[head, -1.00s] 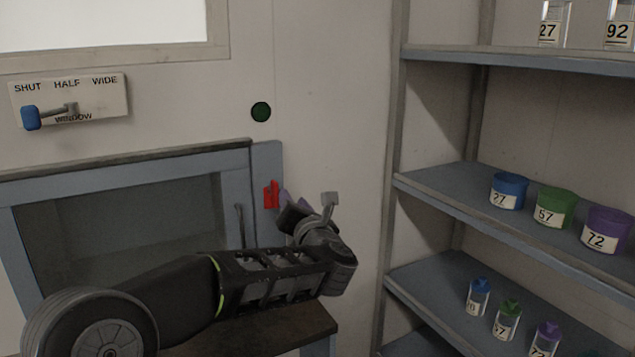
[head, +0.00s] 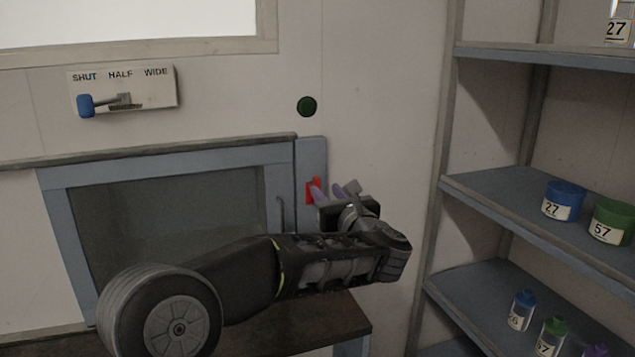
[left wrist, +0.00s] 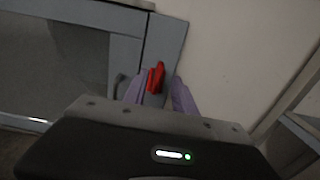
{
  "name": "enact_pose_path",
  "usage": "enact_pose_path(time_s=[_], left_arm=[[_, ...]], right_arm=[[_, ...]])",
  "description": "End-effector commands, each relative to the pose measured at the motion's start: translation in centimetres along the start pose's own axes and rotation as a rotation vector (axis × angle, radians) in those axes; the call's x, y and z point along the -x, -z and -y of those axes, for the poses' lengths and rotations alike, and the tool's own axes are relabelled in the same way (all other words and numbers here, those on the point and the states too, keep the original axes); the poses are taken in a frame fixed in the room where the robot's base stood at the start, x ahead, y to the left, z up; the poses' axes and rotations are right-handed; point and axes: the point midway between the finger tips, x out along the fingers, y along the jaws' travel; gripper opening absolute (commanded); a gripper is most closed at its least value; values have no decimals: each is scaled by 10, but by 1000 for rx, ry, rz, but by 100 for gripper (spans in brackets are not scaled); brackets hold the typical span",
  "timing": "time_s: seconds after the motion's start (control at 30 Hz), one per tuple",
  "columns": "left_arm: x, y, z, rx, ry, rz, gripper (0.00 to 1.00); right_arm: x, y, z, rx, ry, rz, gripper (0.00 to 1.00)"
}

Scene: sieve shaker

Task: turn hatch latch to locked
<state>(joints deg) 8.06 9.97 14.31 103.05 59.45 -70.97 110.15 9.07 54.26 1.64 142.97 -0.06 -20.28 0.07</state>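The red hatch latch (head: 313,189) sits on the blue-grey strip at the right side of the hatch frame. In the left wrist view the red latch (left wrist: 156,77) stands upright between the two purple fingers. My left gripper (head: 330,191) is at the latch, its fingertips close to it in the head view. In the left wrist view the gripper (left wrist: 157,92) is open, with one finger on each side of the latch and gaps beside it. Whether a finger touches the latch is unclear. The hatch (head: 165,215) has a grey panel and looks closed. My right gripper is not in view.
A window lever plate (head: 150,86) with a blue-knobbed lever is up left. A dark green button (head: 307,106) is on the wall above the latch. Shelves (head: 490,190) with numbered tubs and bottles stand at right. A dark ledge (head: 325,325) lies below the hatch.

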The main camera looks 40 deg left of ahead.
Motion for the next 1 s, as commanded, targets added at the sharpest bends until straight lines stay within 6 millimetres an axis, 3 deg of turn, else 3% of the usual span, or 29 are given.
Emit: enact_pose_path(time_s=[0.5,0.83,1.0], left_arm=[[-68,-1,-1,-3,-2,-1,33],[-71,0,0,-2,0,0,32],[-71,0,0,-2,0,0,18]], right_arm=[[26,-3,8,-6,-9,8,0],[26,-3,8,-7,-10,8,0],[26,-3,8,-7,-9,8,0]])
